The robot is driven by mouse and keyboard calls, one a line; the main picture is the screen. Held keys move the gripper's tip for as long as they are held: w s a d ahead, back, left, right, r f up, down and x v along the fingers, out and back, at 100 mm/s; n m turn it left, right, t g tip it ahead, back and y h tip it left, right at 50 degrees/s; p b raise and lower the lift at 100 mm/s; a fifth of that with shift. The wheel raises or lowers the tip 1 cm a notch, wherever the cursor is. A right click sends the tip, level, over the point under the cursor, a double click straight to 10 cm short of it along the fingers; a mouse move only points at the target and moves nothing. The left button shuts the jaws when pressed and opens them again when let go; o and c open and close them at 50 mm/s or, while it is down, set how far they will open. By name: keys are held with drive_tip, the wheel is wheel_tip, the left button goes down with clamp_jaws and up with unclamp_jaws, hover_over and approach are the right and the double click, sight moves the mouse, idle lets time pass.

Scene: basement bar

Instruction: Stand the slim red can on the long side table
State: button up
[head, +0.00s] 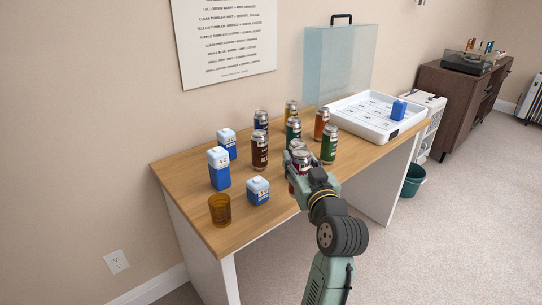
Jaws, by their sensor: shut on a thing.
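My gripper (299,170) is over the front edge of the long wooden-topped table (178,168). It is shut on a can (302,157) with a silver top and a reddish side, likely the slim red can. The fingers and wrist hide most of this can. I cannot tell whether its base touches the table. A green can (329,146) stands just right of the gripper, and a dark brown-red can (260,150) stands to its left.
More cans, including an orange one (321,123), stand behind. Blue-and-white cartons (219,170) and an amber tumbler (220,210) stand at the left. A white tray (372,132) with a blue carton (398,110) fills the right end. Bare wood shows near the left front.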

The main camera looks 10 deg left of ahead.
drive_tip(key=w+a+f+p, duration=0.3)
drive_tip(key=w+a+f, duration=0.1)
drive_tip(key=w+a, duration=0.4)
drive_tip(key=shift+w+f, duration=0.25)
drive_tip(key=shift+w, duration=0.15)
drive_tip(key=shift+f, duration=0.25)
drive_tip(key=o, duration=1.1)
